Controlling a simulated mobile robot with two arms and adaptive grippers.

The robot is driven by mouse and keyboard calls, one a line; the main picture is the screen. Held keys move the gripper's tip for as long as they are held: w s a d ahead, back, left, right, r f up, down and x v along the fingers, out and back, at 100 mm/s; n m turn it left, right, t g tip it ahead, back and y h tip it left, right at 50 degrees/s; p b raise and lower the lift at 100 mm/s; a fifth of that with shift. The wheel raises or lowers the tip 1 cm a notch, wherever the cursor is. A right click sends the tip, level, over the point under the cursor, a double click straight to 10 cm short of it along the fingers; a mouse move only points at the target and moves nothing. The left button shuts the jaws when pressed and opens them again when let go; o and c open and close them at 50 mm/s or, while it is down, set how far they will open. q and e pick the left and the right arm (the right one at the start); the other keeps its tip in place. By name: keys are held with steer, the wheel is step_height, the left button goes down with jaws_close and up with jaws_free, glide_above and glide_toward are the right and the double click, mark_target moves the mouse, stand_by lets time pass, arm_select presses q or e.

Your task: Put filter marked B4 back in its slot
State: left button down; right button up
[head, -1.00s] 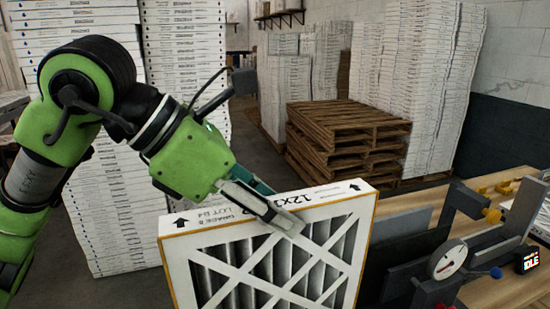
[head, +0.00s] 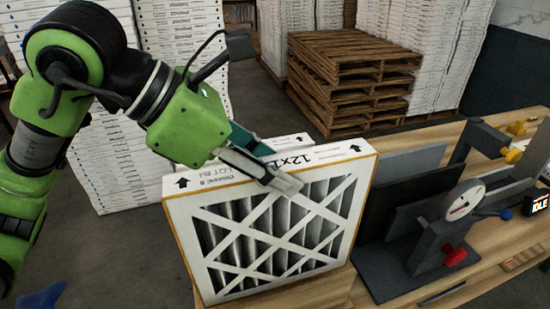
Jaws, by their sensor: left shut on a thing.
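The filter (head: 275,235) is a white-framed box with dark pleats behind a white lattice. Its top edge carries up arrows, "12x1…" and "LOT B4". It stands roughly upright in the middle of the head view, at the left end of the wooden bench. My left gripper (head: 278,178) is shut on the filter's top edge, with one finger across the front. The slot cannot be made out. Whether the filter's bottom touches the bench cannot be told. My right gripper is not in view.
Right of the filter, a dark grey fixture (head: 395,270) with upright plates, a dial (head: 463,201) and a red knob stands on the bench (head: 487,262). A small display (head: 537,204) reads IDLE. Pallets (head: 350,75) and stacked boxes stand behind. A white piece (head: 290,141) shows just behind the filter.

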mark_target(275, 222)
arm_select(q)
step_height(275, 222, down, 9)
steer(key=b, duration=0.7)
steer(key=shift+s+r, duration=0.1)
steer(key=shift+r, duration=0.05)
steer(key=shift+f+b, duration=0.4)
steer(key=shift+b, duration=0.1)
steer(key=shift+f+b, duration=0.3)
steer(key=shift+b, duration=0.05)
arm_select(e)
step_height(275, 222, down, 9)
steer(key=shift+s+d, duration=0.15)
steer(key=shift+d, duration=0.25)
arm_select(q)
steer(key=shift+f+b, duration=0.35)
steer(key=shift+b, duration=0.1)
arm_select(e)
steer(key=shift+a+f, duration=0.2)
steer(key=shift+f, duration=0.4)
arm_select(q)
steer(key=c, duration=1.8)
jaws_free()
steer(key=shift+c, duration=0.2)
